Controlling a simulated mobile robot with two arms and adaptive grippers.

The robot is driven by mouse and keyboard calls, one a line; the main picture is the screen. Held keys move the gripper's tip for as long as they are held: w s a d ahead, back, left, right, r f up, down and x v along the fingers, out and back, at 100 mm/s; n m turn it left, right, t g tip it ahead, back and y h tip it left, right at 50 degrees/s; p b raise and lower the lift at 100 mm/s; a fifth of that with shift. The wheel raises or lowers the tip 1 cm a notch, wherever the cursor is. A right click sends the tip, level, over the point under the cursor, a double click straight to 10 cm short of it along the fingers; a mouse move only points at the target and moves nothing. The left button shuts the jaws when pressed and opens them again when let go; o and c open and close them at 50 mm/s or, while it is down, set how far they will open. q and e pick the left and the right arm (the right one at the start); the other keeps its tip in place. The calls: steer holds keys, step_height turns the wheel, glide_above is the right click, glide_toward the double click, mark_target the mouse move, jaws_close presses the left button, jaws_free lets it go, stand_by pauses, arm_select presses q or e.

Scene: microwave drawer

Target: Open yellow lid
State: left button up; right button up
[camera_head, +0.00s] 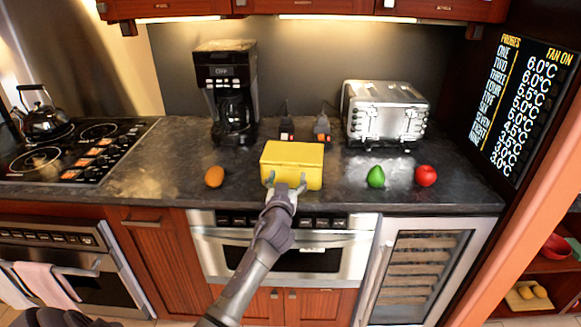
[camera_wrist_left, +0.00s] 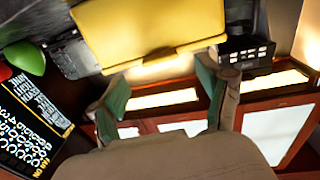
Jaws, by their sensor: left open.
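A yellow box (camera_head: 291,179) stands near the front edge of the dark counter. Its yellow lid (camera_head: 293,154) lies on top and looks closed. My left gripper (camera_head: 286,182) is open at the box's front side, one finger toward each side of its middle. Whether the fingers touch the box cannot be told. In the left wrist view, which is upside down, the open fingers (camera_wrist_left: 165,93) stand wide apart with nothing between them, and the yellow box (camera_wrist_left: 150,28) fills the top.
An orange-brown oval item (camera_head: 214,176) is left of the box; a green fruit (camera_head: 376,177) and a red apple (camera_head: 426,176) are right. Behind stand a coffee maker (camera_head: 228,80), two small dark shakers and a toaster (camera_head: 385,112). Counter immediately beside the box is clear.

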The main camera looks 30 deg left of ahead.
mark_target(290, 168)
arm_select(q)
steer(key=x, duration=0.4)
steer(key=shift+w+a, duration=0.15)
steer(key=shift+w, duration=0.25)
jaws_close()
